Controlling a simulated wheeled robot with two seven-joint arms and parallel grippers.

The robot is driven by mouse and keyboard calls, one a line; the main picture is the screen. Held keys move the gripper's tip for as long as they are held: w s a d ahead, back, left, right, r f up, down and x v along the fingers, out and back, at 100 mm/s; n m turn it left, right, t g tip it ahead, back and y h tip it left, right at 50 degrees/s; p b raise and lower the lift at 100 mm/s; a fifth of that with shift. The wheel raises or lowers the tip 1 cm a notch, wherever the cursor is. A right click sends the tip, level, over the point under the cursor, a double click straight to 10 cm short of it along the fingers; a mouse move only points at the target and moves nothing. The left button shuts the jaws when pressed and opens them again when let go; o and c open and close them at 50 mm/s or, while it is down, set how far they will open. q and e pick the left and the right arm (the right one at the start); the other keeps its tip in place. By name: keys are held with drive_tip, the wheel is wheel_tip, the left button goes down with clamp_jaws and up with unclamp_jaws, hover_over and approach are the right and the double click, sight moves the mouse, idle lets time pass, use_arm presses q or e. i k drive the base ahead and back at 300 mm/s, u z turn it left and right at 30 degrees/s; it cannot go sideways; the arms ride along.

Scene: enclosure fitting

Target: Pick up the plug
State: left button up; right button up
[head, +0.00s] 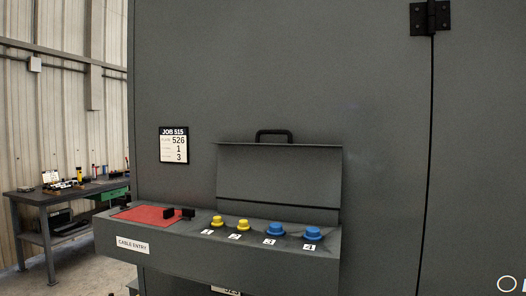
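Several capped round pieces that look like plugs sit in a row on the ledge marked CABLE ENTRY. A yellow one (217,221) is by label 1 and another yellow one (243,224) by label 2. I cannot tell which one is the task's plug. Neither of my grippers is in view.
The grey ledge (180,247) juts from a large grey cabinet (300,80). A raised panel with a black handle (273,134) stands behind the plugs. A job card (173,145) reads JOB 515. A workbench (70,192) stands far left.

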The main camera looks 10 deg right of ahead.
sight(218, 221)
drive_tip(key=u, duration=0.05)
drive_tip(key=k, duration=0.85)
drive_tip(key=z, duration=0.7)
drive_tip(key=i, duration=1.5)
drive_tip(key=u, duration=0.65)
